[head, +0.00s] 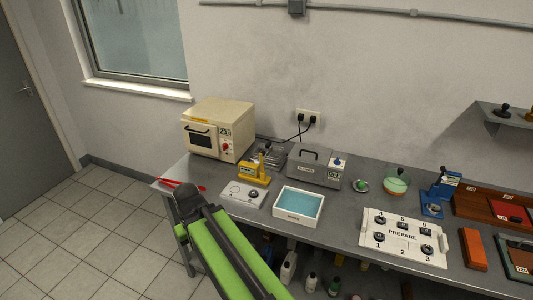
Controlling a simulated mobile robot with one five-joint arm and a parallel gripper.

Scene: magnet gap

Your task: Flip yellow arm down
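The yellow device (254,173) stands on the grey bench, just right of the cream oven. It has a yellow base and a raised part with a dark knob at the top right. It is too small to tell exactly how its arm is set. My green arm reaches up from the bottom of the head view to a dark end at the bench's front left edge. This end is in front of and left of the yellow device, apart from it. I can make out no gripper fingers.
The cream oven (218,129) stands behind left. A white plate (243,194) and a blue-filled tray (298,205) lie in front. A grey box (315,167) is to the right. Red tongs (181,185) lie at the left corner. A numbered white panel (403,238) is further right.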

